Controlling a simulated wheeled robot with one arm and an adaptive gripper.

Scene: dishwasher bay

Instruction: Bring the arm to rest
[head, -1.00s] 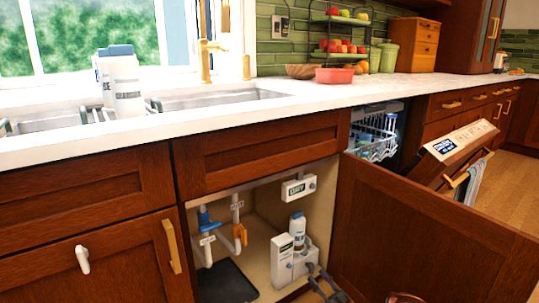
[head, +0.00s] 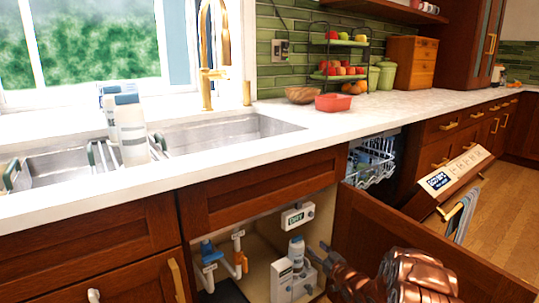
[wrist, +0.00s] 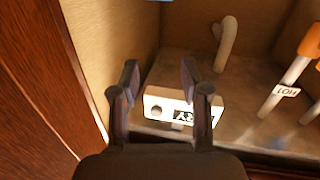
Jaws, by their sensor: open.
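My gripper (wrist: 159,78) is open and empty in the wrist view, its two dark fingers spread apart. A white box with a dark label (wrist: 183,106) shows beyond and between the fingers, which hide part of it. Contact with the bottle cannot be told. The labelled white box (head: 298,216) is up under the cabinet top.
The open cabinet door (head: 420,240) stands right beside my arm. Pipes with a blue valve (head: 210,251) and an orange valve (head: 241,261) are left inside the cabinet. The dishwasher door (head: 455,181) hangs open farther right. The floor (head: 500,215) beyond is clear.

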